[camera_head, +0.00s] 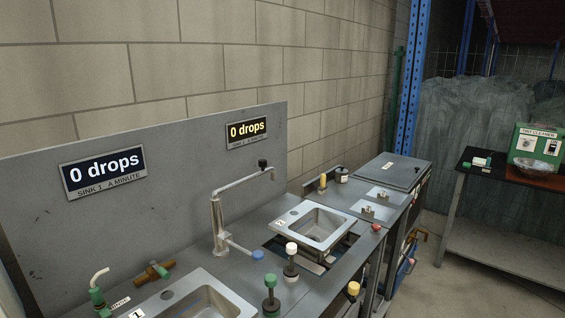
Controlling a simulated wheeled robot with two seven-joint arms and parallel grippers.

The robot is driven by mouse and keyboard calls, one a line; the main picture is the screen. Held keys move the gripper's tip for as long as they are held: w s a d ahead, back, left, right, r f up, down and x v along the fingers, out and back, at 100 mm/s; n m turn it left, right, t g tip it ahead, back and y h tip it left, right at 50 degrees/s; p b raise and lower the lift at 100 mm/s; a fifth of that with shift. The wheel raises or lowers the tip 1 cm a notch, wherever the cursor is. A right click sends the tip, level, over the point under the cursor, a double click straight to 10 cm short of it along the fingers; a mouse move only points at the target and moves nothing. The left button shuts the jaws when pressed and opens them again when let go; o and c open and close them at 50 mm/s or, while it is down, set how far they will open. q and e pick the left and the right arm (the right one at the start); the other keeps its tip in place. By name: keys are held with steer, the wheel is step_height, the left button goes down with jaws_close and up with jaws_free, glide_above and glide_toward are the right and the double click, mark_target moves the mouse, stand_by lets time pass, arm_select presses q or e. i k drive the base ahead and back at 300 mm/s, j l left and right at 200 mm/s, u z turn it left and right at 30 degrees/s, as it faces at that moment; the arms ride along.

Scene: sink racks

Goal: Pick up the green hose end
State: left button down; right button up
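A green fitting (98,300) with a short cream curved tube stands at the lower left corner, beside sink 1 (243,309); it may be the green hose end, but I cannot tell for sure. A green-topped knob (271,281) stands on the counter to the right of sink 1. Neither of my grippers shows in the head view.
A metal faucet (217,225) with a blue-tipped lever rises between sink 1 and sink 2 (347,221). White (291,249) and yellow (353,289) knobs stand near the front. A brass fitting (155,271) lies behind sink 1. A side table (458,210) holds a green box (538,143).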

mark_target(97, 298)
steer(key=u, duration=1.4)
